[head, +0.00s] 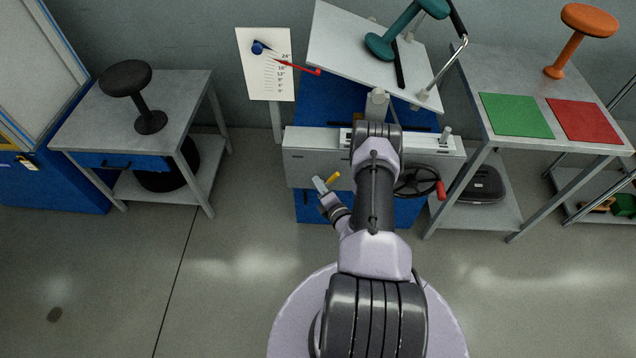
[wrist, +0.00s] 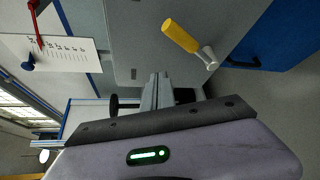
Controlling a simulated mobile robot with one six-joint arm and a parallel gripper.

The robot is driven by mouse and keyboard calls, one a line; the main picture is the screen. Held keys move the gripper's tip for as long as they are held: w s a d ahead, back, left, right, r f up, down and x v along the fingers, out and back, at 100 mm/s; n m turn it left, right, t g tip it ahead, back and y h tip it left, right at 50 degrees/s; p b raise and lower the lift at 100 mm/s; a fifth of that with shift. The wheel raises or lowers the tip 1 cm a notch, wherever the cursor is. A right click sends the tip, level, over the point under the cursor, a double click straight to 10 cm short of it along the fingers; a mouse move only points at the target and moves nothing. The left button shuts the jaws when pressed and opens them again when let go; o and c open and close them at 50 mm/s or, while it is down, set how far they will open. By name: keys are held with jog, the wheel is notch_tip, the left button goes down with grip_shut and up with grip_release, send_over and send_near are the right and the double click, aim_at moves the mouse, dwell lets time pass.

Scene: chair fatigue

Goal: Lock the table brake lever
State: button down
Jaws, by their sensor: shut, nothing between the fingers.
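The brake lever has a yellow handle (head: 333,178) and sits on the grey front of the tilting table (head: 304,165). In the wrist view the yellow handle (wrist: 180,36) slants from upper left down to a metal pivot (wrist: 208,57). My gripper (head: 319,184) is just left of the lever in the head view. In the wrist view my gripper's fingers (wrist: 158,78) are together, empty, and apart from the handle. The tabletop (head: 335,42) is tilted, with a teal stool (head: 380,45) on it.
A handwheel with a red knob (head: 440,190) is right of my arm. An angle board (head: 268,80) with a red pointer stands left of the table. A side table (head: 185,90) with a black stool is at left. A bench (head: 500,75) with green and red mats is at right.

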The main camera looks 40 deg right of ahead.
jog(key=s+a+f+p, duration=0.2)
jog(key=s+a, duration=0.1)
jog(key=s, duration=0.5)
jog(key=shift+s+f, duration=0.15)
jog(key=shift+f, duration=0.15)
jog(key=shift+a, duration=0.1)
